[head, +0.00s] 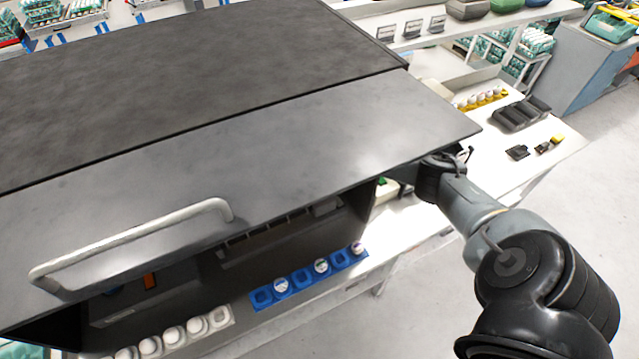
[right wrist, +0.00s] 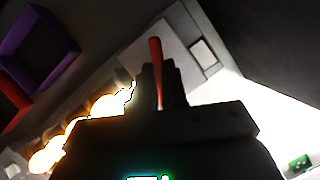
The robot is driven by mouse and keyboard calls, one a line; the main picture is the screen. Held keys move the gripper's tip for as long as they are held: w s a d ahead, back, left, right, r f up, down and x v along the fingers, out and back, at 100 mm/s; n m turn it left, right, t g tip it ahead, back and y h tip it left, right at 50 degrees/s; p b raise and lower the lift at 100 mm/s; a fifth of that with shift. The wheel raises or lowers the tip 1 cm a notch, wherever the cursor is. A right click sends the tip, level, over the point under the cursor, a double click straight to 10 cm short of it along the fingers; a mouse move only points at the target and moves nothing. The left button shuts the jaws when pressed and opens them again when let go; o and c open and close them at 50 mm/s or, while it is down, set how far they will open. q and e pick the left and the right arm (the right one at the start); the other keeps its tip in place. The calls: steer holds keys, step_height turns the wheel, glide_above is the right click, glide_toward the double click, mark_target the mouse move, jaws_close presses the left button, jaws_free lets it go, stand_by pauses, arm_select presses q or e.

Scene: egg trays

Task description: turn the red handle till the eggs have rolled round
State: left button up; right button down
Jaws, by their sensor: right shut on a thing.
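The red handle (right wrist: 155,50) shows in the right wrist view as a narrow upright bar in front of a pale panel. My right gripper (right wrist: 160,77) is shut on it, with a dark finger on each side. In the head view my right arm reaches in under the cabinet's raised lid from the right, and its gripper is hidden there. Several eggs (right wrist: 104,104) lie in a row at the left of the right wrist view, brightly lit in orange; the gripper body covers part of the row. My left gripper is not in view.
The cabinet's big dark lid (head: 300,125) with a grey bar handle (head: 130,236) overhangs the work. In front stand a white tray (head: 219,318) of white eggs and a blue tray (head: 301,277) with a few eggs.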

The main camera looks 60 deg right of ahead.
steer(key=m+p, duration=0.1)
steer(key=m, duration=0.1)
steer(key=m+g+p, duration=0.1)
steer(key=m, duration=0.1)
steer(key=shift+w+a+r+m+g+h, duration=0.1)
steer(key=shift+w+m+g+h, duration=0.05)
steer(key=shift+m+g+h, duration=0.15)
steer(key=shift+w+m+g, duration=0.1)
steer(key=shift+m+g, duration=0.2)
steer(key=shift+m, duration=0.6)
steer(key=shift+m+g, duration=0.4)
steer(key=shift+m, duration=0.5)
steer(key=m, duration=0.1)
steer(key=m+g, duration=0.1)
steer(key=m, duration=0.1)
steer(key=shift+w+f+m+b, duration=0.1)
steer(key=shift+f+m+b, duration=0.1)
steer(key=shift+m+b, duration=0.15)
steer(key=m+g+y+b, duration=0.1)
steer(key=m, duration=0.2)
steer(key=shift+b, duration=0.4)
steer(key=shift+d+r+m+g+y+b, duration=0.1)
steer(key=shift+d+m+g+y+b, duration=0.15)
steer(key=shift+m+b, duration=0.4)
steer(key=shift+m+g, duration=0.25)
steer(key=shift+m, duration=0.05)
